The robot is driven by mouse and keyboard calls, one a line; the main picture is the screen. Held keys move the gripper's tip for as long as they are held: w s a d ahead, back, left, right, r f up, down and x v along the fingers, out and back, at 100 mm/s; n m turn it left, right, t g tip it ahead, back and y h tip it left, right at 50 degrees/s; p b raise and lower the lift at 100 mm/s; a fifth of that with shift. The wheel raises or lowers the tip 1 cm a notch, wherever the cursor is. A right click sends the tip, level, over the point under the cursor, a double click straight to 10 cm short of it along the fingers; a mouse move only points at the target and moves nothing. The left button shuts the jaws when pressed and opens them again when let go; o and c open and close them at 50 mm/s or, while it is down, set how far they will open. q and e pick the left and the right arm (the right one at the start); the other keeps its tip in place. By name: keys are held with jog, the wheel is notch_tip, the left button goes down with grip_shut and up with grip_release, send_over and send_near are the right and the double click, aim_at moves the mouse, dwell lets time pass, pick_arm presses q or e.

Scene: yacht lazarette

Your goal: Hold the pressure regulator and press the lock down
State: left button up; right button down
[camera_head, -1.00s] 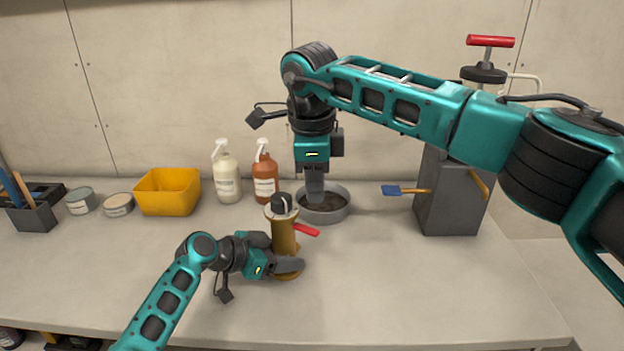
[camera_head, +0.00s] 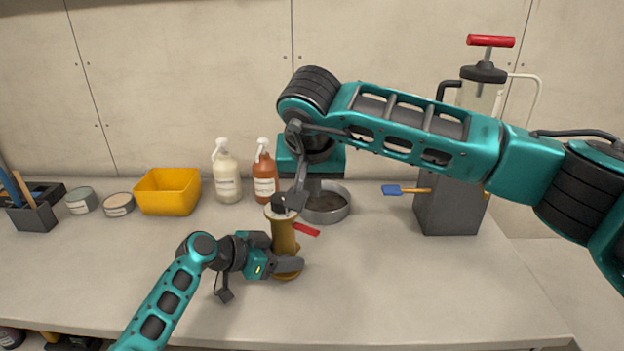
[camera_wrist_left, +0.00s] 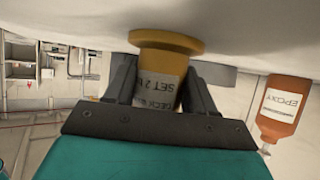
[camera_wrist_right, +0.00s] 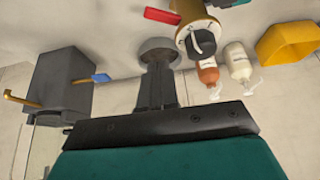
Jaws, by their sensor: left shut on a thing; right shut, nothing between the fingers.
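The pressure regulator (camera_head: 285,236) is a brass-coloured upright body with a dark top (camera_head: 281,202) and a red lever (camera_head: 306,229) sticking out to the right. My left gripper (camera_head: 287,266) is shut around its lower part; in the left wrist view the labelled brass body (camera_wrist_left: 158,82) sits between the fingers. My right gripper (camera_head: 297,200) is above and just right of the regulator's top, fingers pointing down. In the right wrist view the shut fingers (camera_wrist_right: 158,90) have nothing between them, and the red lever (camera_wrist_right: 162,16) and regulator top (camera_wrist_right: 198,38) lie beyond them. I cannot tell whether they touch the regulator.
White (camera_head: 227,178) and orange (camera_head: 264,180) pump bottles and a yellow bin (camera_head: 167,192) stand at the back. A grey box (camera_head: 447,205) with a blue-tipped tool is right. The front right of the bench is clear.

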aim_at(312, 228)
jog(key=shift+f, duration=2.95)
jog(key=shift+f, duration=0.15)
jog(key=shift+f, duration=1.2)
jog(key=shift+r, duration=0.1)
jog(key=shift+r, duration=3.45)
pick_arm(q)
jog(key=o, duration=1.4)
jog(key=shift+c, duration=0.2)
